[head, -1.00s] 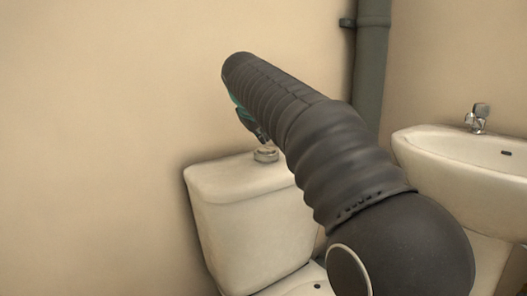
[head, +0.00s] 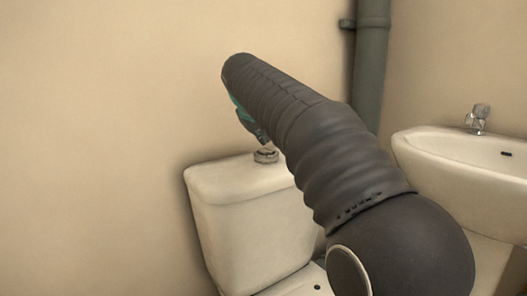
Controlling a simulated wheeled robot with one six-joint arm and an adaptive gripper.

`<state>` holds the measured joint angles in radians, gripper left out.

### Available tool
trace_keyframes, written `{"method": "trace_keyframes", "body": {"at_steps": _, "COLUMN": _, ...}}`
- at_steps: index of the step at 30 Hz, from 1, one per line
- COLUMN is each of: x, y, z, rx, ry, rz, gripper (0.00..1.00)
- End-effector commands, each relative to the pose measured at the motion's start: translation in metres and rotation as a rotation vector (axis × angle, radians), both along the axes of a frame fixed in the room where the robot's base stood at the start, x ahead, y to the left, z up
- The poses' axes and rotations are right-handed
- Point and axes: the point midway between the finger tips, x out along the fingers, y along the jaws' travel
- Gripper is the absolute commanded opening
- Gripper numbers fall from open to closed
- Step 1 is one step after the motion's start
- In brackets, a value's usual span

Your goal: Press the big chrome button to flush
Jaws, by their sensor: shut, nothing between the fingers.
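The chrome button (head: 265,156) is a short round disc on top of the white toilet cistern (head: 240,182), near the back of its lid. My gripper (head: 264,140) is dark with a teal part and points down just above the button. Its fingertips look shut and empty. The tip is at or very near the button's top; I cannot tell whether they touch. My arm hides most of the gripper and the right part of the cistern.
A white washbasin (head: 460,150) with a chrome tap (head: 477,118) is at the right. A grey vertical pipe (head: 371,70) runs down the wall behind my arm. The beige wall (head: 100,120) is bare at the left. The toilet seat shows only partly below.

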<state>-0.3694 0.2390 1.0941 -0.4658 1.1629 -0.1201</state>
Motion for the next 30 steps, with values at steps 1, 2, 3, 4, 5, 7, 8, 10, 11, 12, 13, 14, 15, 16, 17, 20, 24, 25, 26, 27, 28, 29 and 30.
{"method": "trace_keyframes", "body": {"at_steps": 1, "x": 0.000, "y": 0.000, "z": 0.000, "rx": 0.000, "ry": 0.000, "rz": 0.000, "gripper": 0.00}}
{"method": "trace_keyframes", "body": {"at_steps": 2, "x": 0.000, "y": 0.000, "z": -0.001, "rx": 0.000, "ry": 0.000, "rz": 0.000, "gripper": 0.00}}
{"method": "trace_keyframes", "body": {"at_steps": 3, "x": 0.000, "y": 0.000, "z": -0.001, "rx": 0.000, "ry": 0.000, "rz": 0.000, "gripper": 0.00}}
{"method": "trace_keyframes", "body": {"at_steps": 4, "x": 0.000, "y": 0.000, "z": -0.002, "rx": 0.000, "ry": 0.000, "rz": 0.000, "gripper": 0.00}}
{"method": "trace_keyframes", "body": {"at_steps": 5, "x": 0.000, "y": 0.000, "z": -0.003, "rx": 0.000, "ry": 0.000, "rz": 0.000, "gripper": 0.00}}
{"method": "trace_keyframes", "body": {"at_steps": 7, "x": 0.000, "y": 0.000, "z": -0.005, "rx": -0.001, "ry": 0.000, "rz": 0.001, "gripper": 0.00}}
{"method": "trace_keyframes", "body": {"at_steps": 8, "x": 0.000, "y": 0.000, "z": -0.006, "rx": -0.001, "ry": 0.001, "rz": 0.000, "gripper": 0.00}}
{"method": "trace_keyframes", "body": {"at_steps": 10, "x": 0.000, "y": 0.000, "z": -0.008, "rx": -0.001, "ry": 0.001, "rz": 0.000, "gripper": 0.00}}
{"method": "trace_keyframes", "body": {"at_steps": 11, "x": 0.000, "y": 0.000, "z": -0.008, "rx": -0.001, "ry": 0.001, "rz": 0.000, "gripper": 0.00}}
{"method": "trace_keyframes", "body": {"at_steps": 12, "x": 0.000, "y": 0.000, "z": -0.008, "rx": -0.001, "ry": 0.000, "rz": 0.001, "gripper": 0.00}}
{"method": "trace_keyframes", "body": {"at_steps": 13, "x": 0.000, "y": 0.000, "z": -0.008, "rx": -0.001, "ry": 0.000, "rz": 0.001, "gripper": 0.00}}
{"method": "trace_keyframes", "body": {"at_steps": 14, "x": 0.000, "y": 0.000, "z": -0.008, "rx": 0.000, "ry": 0.000, "rz": 0.000, "gripper": 0.00}}
{"method": "trace_keyframes", "body": {"at_steps": 15, "x": 0.000, "y": 0.000, "z": -0.008, "rx": 0.000, "ry": 0.000, "rz": 0.000, "gripper": 0.00}}
{"method": "trace_keyframes", "body": {"at_steps": 16, "x": 0.000, "y": 0.000, "z": -0.008, "rx": 0.000, "ry": 0.000, "rz": 0.000, "gripper": 0.00}}
{"method": "trace_keyframes", "body": {"at_steps": 17, "x": 0.000, "y": 0.000, "z": -0.008, "rx": 0.000, "ry": 0.000, "rz": 0.000, "gripper": 0.00}}
{"method": "trace_keyframes", "body": {"at_steps": 20, "x": 0.000, "y": 0.000, "z": -0.008, "rx": 0.000, "ry": 0.000, "rz": 0.000, "gripper": 0.00}}
{"method": "trace_keyframes", "body": {"at_steps": 24, "x": 0.000, "y": 0.000, "z": -0.009, "rx": 0.000, "ry": 0.000, "rz": 0.000, "gripper": 0.00}}
{"method": "trace_keyframes", "body": {"at_steps": 25, "x": 0.000, "y": 0.000, "z": -0.009, "rx": 0.000, "ry": 0.000, "rz": 0.000, "gripper": 0.00}}
{"method": "trace_keyframes", "body": {"at_steps": 26, "x": 0.000, "y": 0.000, "z": -0.010, "rx": 0.000, "ry": 0.000, "rz": 0.000, "gripper": 0.00}}
{"method": "trace_keyframes", "body": {"at_steps": 27, "x": 0.000, "y": 0.000, "z": -0.010, "rx": 0.000, "ry": 0.000, "rz": 0.000, "gripper": 0.00}}
{"method": "trace_keyframes", "body": {"at_steps": 28, "x": 0.000, "y": 0.000, "z": -0.010, "rx": 0.000, "ry": 0.000, "rz": 0.000, "gripper": 0.00}}
{"method": "trace_keyframes", "body": {"at_steps": 29, "x": 0.000, "y": 0.000, "z": -0.011, "rx": 0.000, "ry": 0.000, "rz": 0.000, "gripper": 0.00}}
{"method": "trace_keyframes", "body": {"at_steps": 30, "x": 0.000, "y": 0.000, "z": -0.011, "rx": 0.000, "ry": 0.000, "rz": 0.000, "gripper": 0.00}}
